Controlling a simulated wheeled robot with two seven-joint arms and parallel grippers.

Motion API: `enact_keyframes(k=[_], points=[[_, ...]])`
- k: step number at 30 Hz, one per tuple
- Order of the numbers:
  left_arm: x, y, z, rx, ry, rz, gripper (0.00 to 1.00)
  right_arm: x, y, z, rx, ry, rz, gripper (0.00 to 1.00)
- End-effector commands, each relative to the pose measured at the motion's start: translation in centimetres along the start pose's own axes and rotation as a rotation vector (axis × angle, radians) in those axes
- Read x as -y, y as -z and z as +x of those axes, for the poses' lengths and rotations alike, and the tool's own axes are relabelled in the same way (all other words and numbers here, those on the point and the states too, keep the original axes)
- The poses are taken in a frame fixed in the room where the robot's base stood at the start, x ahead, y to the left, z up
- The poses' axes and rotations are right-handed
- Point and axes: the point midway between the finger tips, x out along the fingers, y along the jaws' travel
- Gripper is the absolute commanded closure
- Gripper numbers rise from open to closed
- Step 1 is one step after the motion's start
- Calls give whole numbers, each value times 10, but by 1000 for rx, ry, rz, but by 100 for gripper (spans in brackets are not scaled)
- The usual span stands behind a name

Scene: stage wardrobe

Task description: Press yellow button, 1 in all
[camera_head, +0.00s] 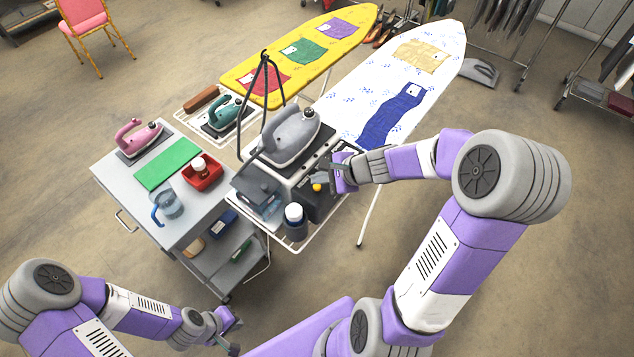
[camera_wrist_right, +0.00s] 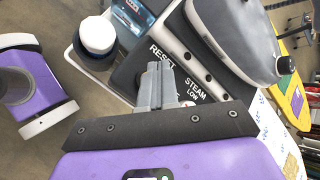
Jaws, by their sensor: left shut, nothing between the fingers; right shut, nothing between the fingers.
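The yellow button (camera_head: 317,187) is a small round knob on the dark control panel (camera_head: 322,204) at the front of the grey iron's station. My right gripper (camera_head: 329,168) is shut and empty, close beside the button at the panel. In the right wrist view my shut fingers (camera_wrist_right: 157,70) lie over the panel (camera_wrist_right: 130,70), between the labels RESET and STEAM LOW. The yellow button does not show there, and I cannot tell whether the fingers touch the panel. My left gripper (camera_head: 236,325) is shut and empty, low at the bottom, far from the panel.
A large grey iron (camera_head: 290,135) stands just behind the panel. A white-capped bottle (camera_head: 294,218) stands at its front left. A grey cart (camera_head: 120,182) with a pink iron (camera_head: 138,136) is to the left. A white ironing board (camera_head: 440,75) extends behind.

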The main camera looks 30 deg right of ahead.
Motion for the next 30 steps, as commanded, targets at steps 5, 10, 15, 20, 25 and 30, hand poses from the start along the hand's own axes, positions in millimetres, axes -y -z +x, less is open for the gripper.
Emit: enact_keyframes(k=[5,10,15,20,25,30], points=[[0,0,0,0,0,0,100,0,0,0,0,0,0,100],[0,0,-1,0,0,0,100,1,-1,-1,0,0,0,100],[-4,0,-12,0,0,0,100,8,-8,-10,0,0,-2,100],[-10,-1,-26,0,0,0,100,16,-16,-22,0,1,-1,100],[-15,-2,-40,0,0,0,100,25,-24,-34,0,1,-1,100],[-16,-2,-42,0,0,0,100,26,-26,-36,0,0,-1,100]])
